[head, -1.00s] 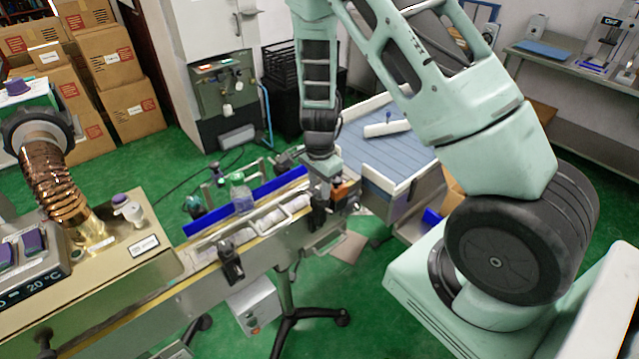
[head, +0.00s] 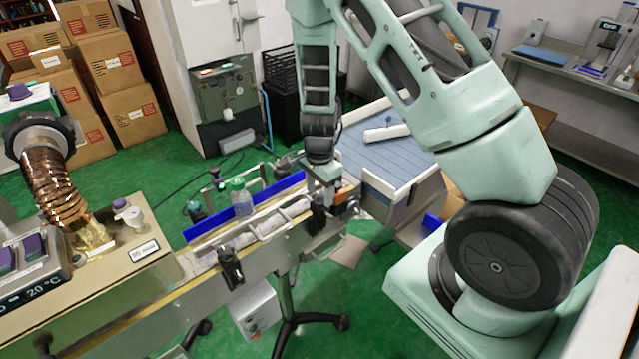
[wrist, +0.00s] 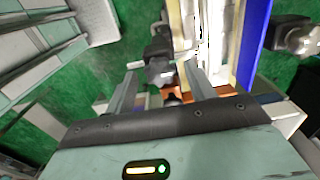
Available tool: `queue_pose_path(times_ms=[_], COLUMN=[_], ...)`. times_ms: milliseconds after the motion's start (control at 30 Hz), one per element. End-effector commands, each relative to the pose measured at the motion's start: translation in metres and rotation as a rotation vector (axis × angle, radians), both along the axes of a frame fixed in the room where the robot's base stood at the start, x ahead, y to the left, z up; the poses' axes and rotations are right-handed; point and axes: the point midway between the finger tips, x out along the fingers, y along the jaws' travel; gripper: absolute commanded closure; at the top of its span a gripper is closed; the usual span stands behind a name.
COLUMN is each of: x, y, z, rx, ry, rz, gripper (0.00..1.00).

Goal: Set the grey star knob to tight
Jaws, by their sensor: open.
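A dark grey lobed knob (wrist: 160,73), which looks like the star knob, shows in the wrist view beyond and between my fingertips. It sits at the side of the conveyor, over green floor. My gripper (wrist: 163,82) is open, with one finger on each side of the knob's line and nothing held. I cannot tell whether the fingertips touch it. In the head view my gripper (head: 325,190) is low over the far part of the conveyor (head: 205,283), close to a dark clamp (head: 317,221) on its near side. The knob's setting cannot be read.
An orange part (head: 341,197) is close beside my gripper. A blue guide rail (head: 215,226) runs along the conveyor's far side. A clear bottle with a green cap (head: 241,200) stands by the rail. Another dark clamp (head: 230,268) is nearer. A blue-grey slatted table (head: 385,155) is behind.

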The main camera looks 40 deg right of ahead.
Motion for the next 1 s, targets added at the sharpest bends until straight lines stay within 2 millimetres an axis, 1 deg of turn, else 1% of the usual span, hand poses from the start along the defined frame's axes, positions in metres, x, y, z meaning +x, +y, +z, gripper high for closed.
queue_pose_path(times_ms=[67,167,267,500,700,800,900,1000], x=[0.001,0.001,0.001,0.001,0.001,0.001,0.001,0.000], y=[0.000,0.000,0.001,0.001,0.001,0.000,0.001,0.000], z=[0.004,0.015,0.034,0.091,0.136,0.152,0.164,0.171], rx=[-0.001,-0.001,-0.001,0.000,0.001,0.000,0.001,0.000], ry=[-0.002,-0.004,-0.005,-0.007,-0.007,-0.006,-0.004,-0.002], rz=[0.001,0.001,0.002,0.003,0.002,0.001,0.000,0.000], gripper=[0.45,0.45,0.45,0.45,0.45,0.45,0.45,0.45])
